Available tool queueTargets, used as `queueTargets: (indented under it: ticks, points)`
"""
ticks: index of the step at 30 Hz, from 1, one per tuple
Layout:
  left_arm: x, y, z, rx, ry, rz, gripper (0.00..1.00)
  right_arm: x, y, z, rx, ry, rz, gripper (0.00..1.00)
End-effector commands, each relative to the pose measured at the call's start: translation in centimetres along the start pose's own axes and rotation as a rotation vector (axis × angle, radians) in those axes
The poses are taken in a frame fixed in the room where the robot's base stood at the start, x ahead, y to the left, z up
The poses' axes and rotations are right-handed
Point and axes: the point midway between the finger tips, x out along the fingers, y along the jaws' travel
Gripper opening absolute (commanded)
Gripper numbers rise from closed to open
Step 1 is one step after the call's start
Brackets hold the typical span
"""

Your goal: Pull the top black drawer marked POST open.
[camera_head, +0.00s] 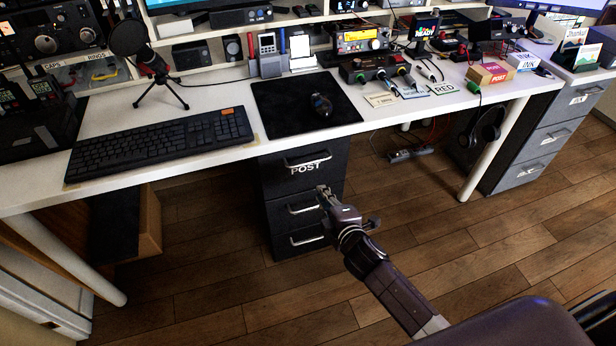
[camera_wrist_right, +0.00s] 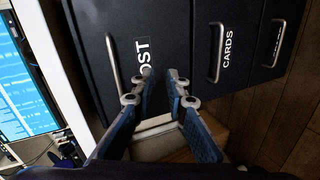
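The top black drawer marked POST (camera_head: 330,181) is in the cabinet under the desk, with a silver bar handle (camera_head: 307,160) above its label. It looks shut, flush with the drawers below. In the right wrist view, turned on its side, the POST label (camera_wrist_right: 143,52) and handle (camera_wrist_right: 112,62) show left of the fingertips. My right gripper (camera_head: 322,190) is in front of the cabinet, just below and right of the POST label. In the wrist view its fingers (camera_wrist_right: 162,76) are apart with nothing between them. My left gripper is not in view.
Below are a drawer marked CARDS (camera_wrist_right: 229,50) and a third drawer, each with a handle. The desk (camera_head: 215,95) overhangs them, with a black mat (camera_head: 285,105) and keyboard (camera_head: 160,140). A desk leg (camera_head: 490,150) stands to the right. The wooden floor (camera_head: 450,240) in front is clear.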

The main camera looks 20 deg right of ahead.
Motion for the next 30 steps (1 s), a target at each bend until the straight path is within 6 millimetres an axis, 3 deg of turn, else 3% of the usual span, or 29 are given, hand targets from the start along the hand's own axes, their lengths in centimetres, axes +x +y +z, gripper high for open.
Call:
queueTargets:
  ticks: [3, 7, 21, 30]
  points:
    - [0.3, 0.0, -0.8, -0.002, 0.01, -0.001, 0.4, 0.0, 4.1, -1.1, -0.102, 0.019, 0.103, 0.13]
    - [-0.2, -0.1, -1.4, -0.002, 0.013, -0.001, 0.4, 0.1, 6.2, -1.7, -0.145, 0.023, 0.145, 0.13]
    - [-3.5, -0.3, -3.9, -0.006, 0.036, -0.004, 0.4, 6.5, 7.1, -1.9, -0.144, 0.024, 0.145, 0.13]
    - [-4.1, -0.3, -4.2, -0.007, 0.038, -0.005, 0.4, 7.3, 7.3, -2.0, -0.144, 0.025, 0.144, 0.13]
